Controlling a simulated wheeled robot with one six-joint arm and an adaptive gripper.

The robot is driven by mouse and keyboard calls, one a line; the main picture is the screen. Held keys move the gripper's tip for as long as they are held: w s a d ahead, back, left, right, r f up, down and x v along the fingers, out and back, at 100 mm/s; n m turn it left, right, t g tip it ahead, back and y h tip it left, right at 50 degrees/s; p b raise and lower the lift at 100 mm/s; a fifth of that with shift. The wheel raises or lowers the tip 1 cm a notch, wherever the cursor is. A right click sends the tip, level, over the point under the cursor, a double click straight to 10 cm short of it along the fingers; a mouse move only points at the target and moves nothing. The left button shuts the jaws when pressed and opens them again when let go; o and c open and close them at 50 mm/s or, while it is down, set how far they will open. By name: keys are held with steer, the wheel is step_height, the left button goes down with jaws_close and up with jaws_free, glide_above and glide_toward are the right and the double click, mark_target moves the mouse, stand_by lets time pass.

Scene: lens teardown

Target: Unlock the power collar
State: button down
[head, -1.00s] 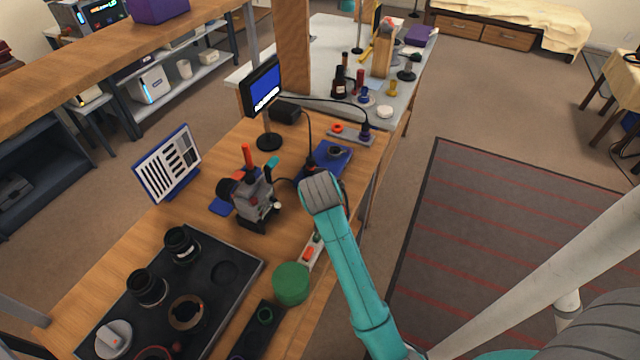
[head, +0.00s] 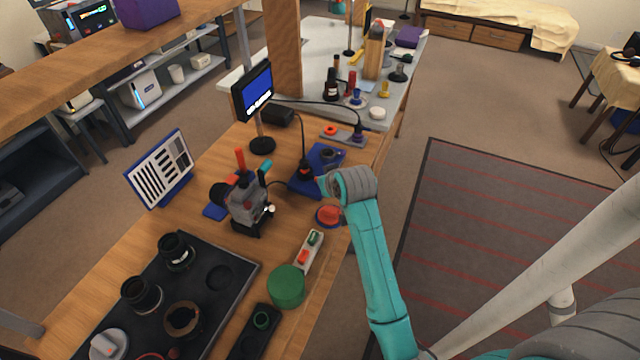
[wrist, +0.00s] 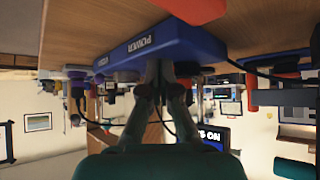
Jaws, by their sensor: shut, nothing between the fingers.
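The blue dock (head: 328,156) lies on the wooden bench, with a dark plug with a red part (head: 305,169) and a cable on its left side. In the wrist view the dock's blue side (wrist: 180,45) is close, with labels reading POWER and VIDEO. My gripper (wrist: 160,72) is shut and empty, its fingertips near the dock by the POWER label; I cannot tell whether they touch it. A red part (wrist: 186,82) shows beside the fingertips. I cannot clearly make out the collar. In the head view my arm's end hides the fingertips.
A red round button (head: 328,215) sits before the dock. A grey device (head: 246,200) and a monitor (head: 254,92) stand to the left. A green cylinder (head: 287,285) and a dark tray (head: 208,310) are nearer. A cable runs over the bench.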

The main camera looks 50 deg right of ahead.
steer(key=shift+w+d+n+t+y, duration=0.2)
steer(key=shift+d+n+t+y, duration=0.2)
steer(key=shift+d+n+y, duration=1.2)
steer(key=shift+w+d+n+y, duration=0.15)
steer(key=shift+n+y, duration=0.15)
steer(key=shift+n, duration=0.3)
steer(key=shift+w+d+n+y, duration=0.15)
steer(key=shift+n+y, duration=0.15)
steer(key=shift+n, duration=0.3)
steer(key=shift+d, duration=0.1)
steer(key=shift+w+a, duration=0.4)
steer(key=shift+a, duration=0.3)
